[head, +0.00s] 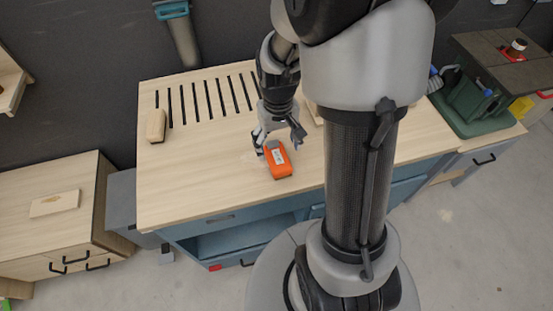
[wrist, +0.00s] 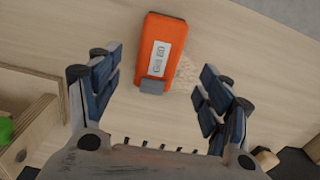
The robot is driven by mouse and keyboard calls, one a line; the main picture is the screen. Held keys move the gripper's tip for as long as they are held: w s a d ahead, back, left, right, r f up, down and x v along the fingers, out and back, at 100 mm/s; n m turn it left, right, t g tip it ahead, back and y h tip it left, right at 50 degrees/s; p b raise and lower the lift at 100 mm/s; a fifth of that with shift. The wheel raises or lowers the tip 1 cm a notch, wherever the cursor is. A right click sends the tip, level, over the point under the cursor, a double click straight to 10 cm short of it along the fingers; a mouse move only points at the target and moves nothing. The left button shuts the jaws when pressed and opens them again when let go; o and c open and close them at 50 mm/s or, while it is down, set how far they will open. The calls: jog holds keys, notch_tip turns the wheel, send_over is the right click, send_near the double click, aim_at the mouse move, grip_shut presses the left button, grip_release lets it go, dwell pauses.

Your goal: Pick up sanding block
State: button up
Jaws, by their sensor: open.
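The sanding block is an orange block with a grey end and a white label that seems to read "Grit 80". It lies flat on the workbench in the head view (head: 279,160) and at top centre of the wrist view (wrist: 161,50). My gripper (head: 278,142) is open and empty, just above and behind the block in the head view. In the wrist view the fingers of my gripper (wrist: 157,88) stand apart, one to each side of the block's near end. No contact with the block shows.
The wooden workbench (head: 200,185) has dark slots at its back left. A small wooden block (head: 156,126) stands at its left edge. A lower cabinet (head: 50,225) with a wooden piece (head: 54,204) is at left. Bench around the sanding block is mostly clear.

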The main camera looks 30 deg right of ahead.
aim_at(278, 157)
notch_tip(278, 157, down, 7)
jog(key=b, duration=0.3)
jog(key=shift+w+d, duration=0.1)
jog(key=shift+w, duration=0.05)
jog(key=shift+c, duration=0.2)
jog(key=c, duration=1.2)
jog(key=shift+o, duration=0.2)
jog(key=shift+r, duration=0.15)
notch_tip(278, 157, up, 20)
jog(key=p, duration=0.7)
